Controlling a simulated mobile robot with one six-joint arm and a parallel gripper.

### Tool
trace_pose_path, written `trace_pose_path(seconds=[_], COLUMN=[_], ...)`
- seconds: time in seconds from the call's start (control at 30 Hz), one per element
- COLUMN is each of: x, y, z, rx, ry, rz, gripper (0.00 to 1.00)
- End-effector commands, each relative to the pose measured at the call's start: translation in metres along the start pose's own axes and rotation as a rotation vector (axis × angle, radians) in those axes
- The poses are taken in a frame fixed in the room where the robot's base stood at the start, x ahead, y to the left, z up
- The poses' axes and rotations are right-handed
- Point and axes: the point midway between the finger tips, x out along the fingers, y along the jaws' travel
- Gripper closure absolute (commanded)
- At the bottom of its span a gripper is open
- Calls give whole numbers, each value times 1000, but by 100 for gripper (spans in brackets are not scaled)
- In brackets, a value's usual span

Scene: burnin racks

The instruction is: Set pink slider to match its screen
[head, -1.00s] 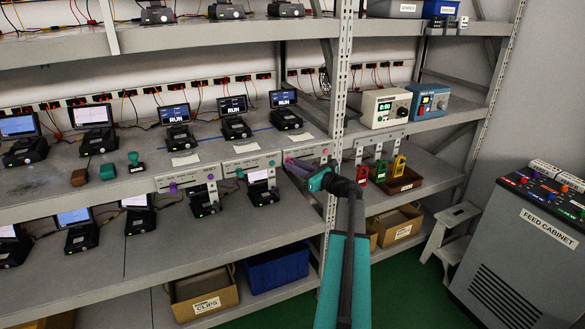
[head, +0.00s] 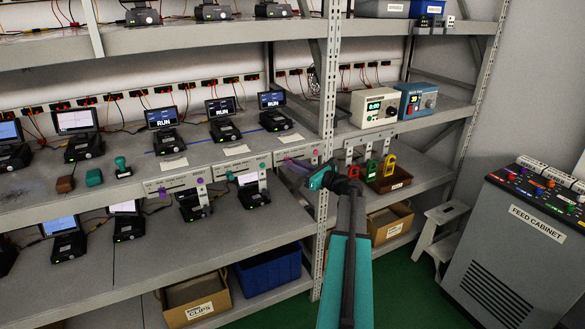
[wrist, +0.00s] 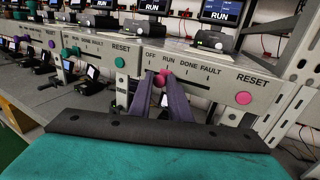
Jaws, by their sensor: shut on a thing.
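DONE and FAULT lie further right. The screen (wrist: 220,10) above this panel reads RUN, and also shows in the head view (head: 271,100). In the head view my gripper (head: 288,164) reaches the panel at the shelf edge.
A pink RESET button (wrist: 243,97) lies right of the slider. A panel with a green button (wrist: 119,62) is to the left. A grey rack post (head: 328,130) stands close right of my gripper. Red, green and yellow tags (head: 371,169) hang beyond it.

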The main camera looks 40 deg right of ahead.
Motion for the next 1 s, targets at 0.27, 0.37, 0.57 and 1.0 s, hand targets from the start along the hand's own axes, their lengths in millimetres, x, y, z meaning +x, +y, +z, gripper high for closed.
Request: trace_pose_path(seconds=[0.27,0.37,0.57,1.0], x=[4,5,6,-9], y=[6,7,8,8], z=[2,2,1,-1], rx=[1,1,1,0], ry=[-3,-2,-1,-1], rz=[8,11,12,9], gripper=[100,75,66,66])
